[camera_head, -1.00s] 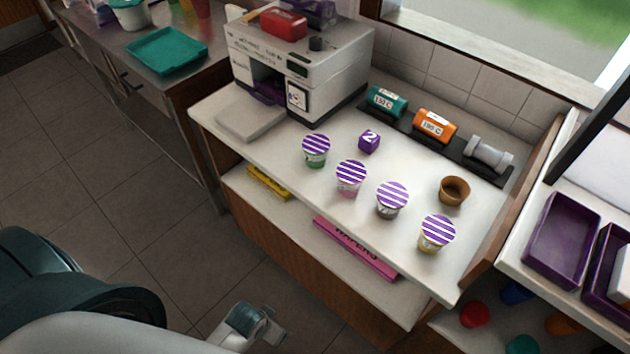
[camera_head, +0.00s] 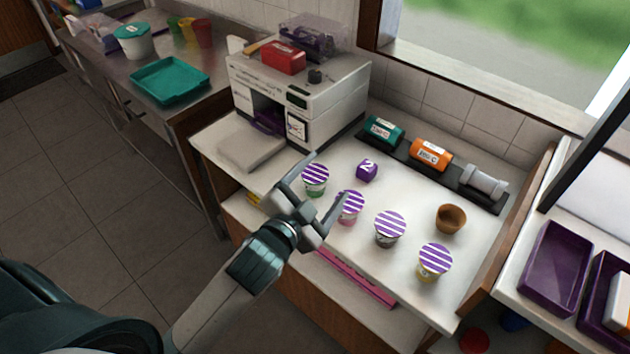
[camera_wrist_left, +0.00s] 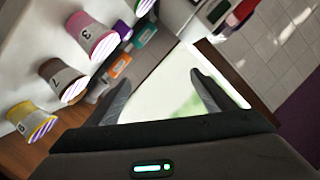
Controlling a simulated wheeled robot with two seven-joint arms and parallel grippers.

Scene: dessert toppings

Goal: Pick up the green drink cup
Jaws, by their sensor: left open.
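The green drink cup (camera_head: 315,181), with a purple-and-white striped lid, stands upright on the white counter, leftmost in a row of striped-lid cups. My left gripper (camera_head: 327,177) is open and empty. In the head view its fingers overlap the area of the green cup and the pink cup (camera_head: 350,207); I cannot tell its height above the counter. In the left wrist view the open jaws (camera_wrist_left: 161,82) have nothing between them, and part of the green cup (camera_wrist_left: 143,6) shows at the top edge. My right gripper is not in view.
A white machine (camera_head: 300,90) stands at the back left.

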